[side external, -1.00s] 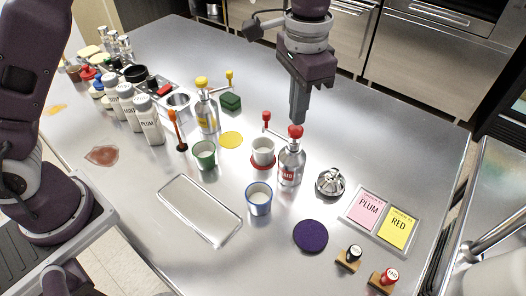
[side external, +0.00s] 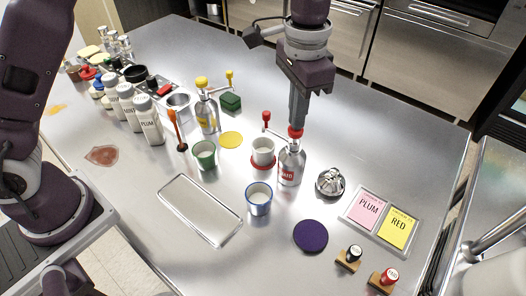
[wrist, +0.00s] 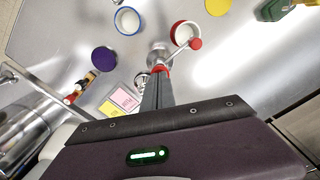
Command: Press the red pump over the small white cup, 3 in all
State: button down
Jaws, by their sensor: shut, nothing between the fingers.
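The red pump bottle (side external: 290,168) is silver with a red label and stands upright on the steel counter. Its red head (side external: 295,133) is under my gripper (side external: 297,122). My gripper is shut and points straight down, its fingertips at the top of the head and seemingly touching it. The pump's side arm ends in a red nozzle (side external: 266,116), above the small white cup (side external: 263,148) in the side view. The cup stands upright on a red ring or coaster beside the bottle. In the wrist view the nozzle (wrist: 196,44) overlaps the cup's edge (wrist: 183,34).
A blue-rimmed cup (side external: 258,203), a green cup (side external: 205,158) and a yellow pump bottle (side external: 207,115) stand left of the red pump. A metal lidded piece (side external: 330,183) stands close at right. A purple disc (side external: 310,236) and label cards (side external: 397,230) lie in front.

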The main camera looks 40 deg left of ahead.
jog(key=shift+f, duration=0.95)
jog(key=shift+r, duration=1.5)
jog(key=shift+f, duration=0.1)
jog(key=shift+f, duration=1.4)
jog(key=shift+r, duration=1.5)
